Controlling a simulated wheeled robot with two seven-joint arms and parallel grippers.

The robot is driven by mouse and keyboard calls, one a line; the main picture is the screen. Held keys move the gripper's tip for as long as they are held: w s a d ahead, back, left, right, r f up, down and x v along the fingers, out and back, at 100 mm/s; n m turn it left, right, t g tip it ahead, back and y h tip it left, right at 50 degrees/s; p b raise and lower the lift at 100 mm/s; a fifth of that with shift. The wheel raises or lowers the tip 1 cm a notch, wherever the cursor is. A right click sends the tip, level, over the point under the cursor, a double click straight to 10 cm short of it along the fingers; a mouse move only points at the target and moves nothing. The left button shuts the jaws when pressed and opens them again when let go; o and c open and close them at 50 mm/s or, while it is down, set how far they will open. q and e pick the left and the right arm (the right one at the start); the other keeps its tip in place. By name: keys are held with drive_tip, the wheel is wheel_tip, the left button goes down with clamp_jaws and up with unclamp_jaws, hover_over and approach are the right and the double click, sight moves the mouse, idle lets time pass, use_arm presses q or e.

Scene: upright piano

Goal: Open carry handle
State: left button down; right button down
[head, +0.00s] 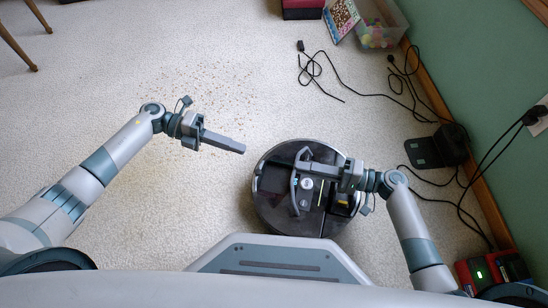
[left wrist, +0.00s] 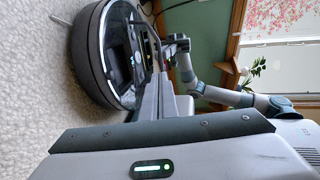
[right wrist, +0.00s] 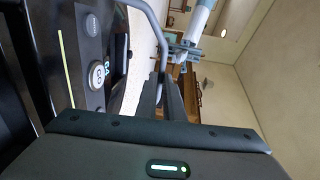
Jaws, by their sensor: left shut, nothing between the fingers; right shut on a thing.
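A round black robot vacuum (head: 272,212) sits on the carpet in front of me. Its grey curved carry handle (head: 294,190) stands up off the top, seen also in the right wrist view (right wrist: 152,22). My right gripper (head: 302,167) reaches in from the right and is shut on the handle; its fingers (right wrist: 163,92) meet the bar in the right wrist view. My left gripper (head: 242,150) is shut and empty, left of the vacuum and apart from it. The vacuum (left wrist: 100,55) also shows in the left wrist view, beyond the left fingers.
Crumbs (head: 205,88) lie scattered on the carpet beyond my left gripper. A black dock (head: 437,148) and loose cables (head: 325,75) lie along the green wall at right. A clear bin of balls (head: 380,32) stands at the back. The carpet at left is mostly free.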

use_arm(q)
drive_tip(key=x, duration=1.4)
use_arm(e)
drive_tip(key=shift+s, duration=0.1)
use_arm(q)
drive_tip(key=shift+d+r, duration=0.1)
